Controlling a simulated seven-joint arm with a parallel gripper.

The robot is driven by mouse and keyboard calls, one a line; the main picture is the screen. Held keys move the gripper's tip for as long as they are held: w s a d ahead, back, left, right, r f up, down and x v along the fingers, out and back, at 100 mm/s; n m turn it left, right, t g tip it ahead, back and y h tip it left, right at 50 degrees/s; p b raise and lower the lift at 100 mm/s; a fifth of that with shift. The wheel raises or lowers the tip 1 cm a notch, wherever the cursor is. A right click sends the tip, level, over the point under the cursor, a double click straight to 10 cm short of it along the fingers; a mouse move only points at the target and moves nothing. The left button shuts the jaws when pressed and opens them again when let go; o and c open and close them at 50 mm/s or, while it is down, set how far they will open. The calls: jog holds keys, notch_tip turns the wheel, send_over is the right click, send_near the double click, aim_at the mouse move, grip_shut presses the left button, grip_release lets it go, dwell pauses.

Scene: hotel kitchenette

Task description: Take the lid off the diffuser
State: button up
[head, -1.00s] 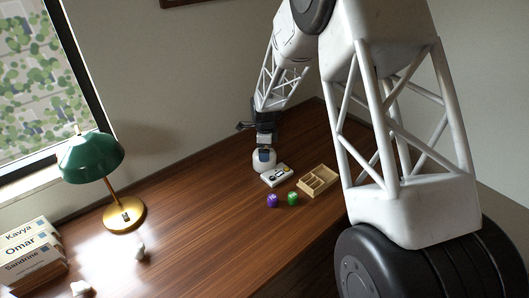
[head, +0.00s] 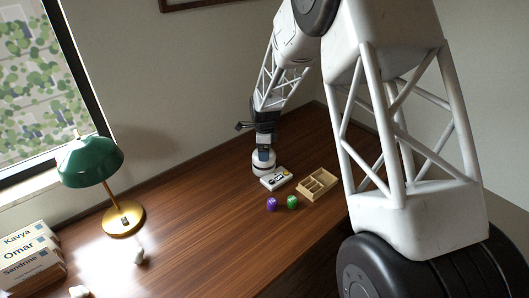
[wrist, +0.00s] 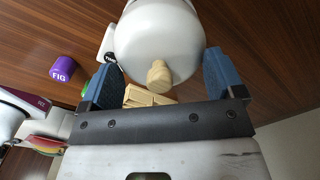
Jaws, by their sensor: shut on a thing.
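The diffuser (head: 263,171) stands on the wooden desk beside a small white panel (head: 276,179). Its white dome lid (wrist: 158,35) fills the top middle of the wrist view, with a pale wooden knob (wrist: 159,74) facing my gripper. In the head view my gripper (head: 264,149) is directly above the diffuser. A dark reddish band shows between the lid and the white base there. The lid looks slightly raised; the exact gap is too small to tell.
A purple pot (head: 271,204), a green pot (head: 292,202) and a divided wooden tray (head: 318,184) stand close on the near right. A green lamp (head: 90,160) and stacked name boxes (head: 30,257) are far left. The middle of the desk (head: 205,205) is clear.

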jog(key=shift+r, duration=0.7)
jog(key=shift+s+r, duration=0.2)
jog(key=shift+r, duration=0.05)
jog(key=s+d, duration=0.2)
jog(key=s, duration=0.5)
jog(key=s+d+r, duration=0.1)
jog(key=s+d, duration=0.1)
jog(key=s, duration=0.5)
jog(key=shift+s+d+r, duration=0.2)
jog(key=shift+s+d, duration=0.15)
jog(key=shift+s, duration=0.05)
jog(key=w+d, duration=0.5)
jog(key=w, duration=0.6)
jog(key=w+d+r, duration=0.1)
jog(key=w+d, duration=0.4)
jog(key=w, duration=0.7)
jog(key=shift+d+r, duration=0.15)
jog(key=shift+d, duration=0.1)
jog(key=shift+f, duration=3.15)
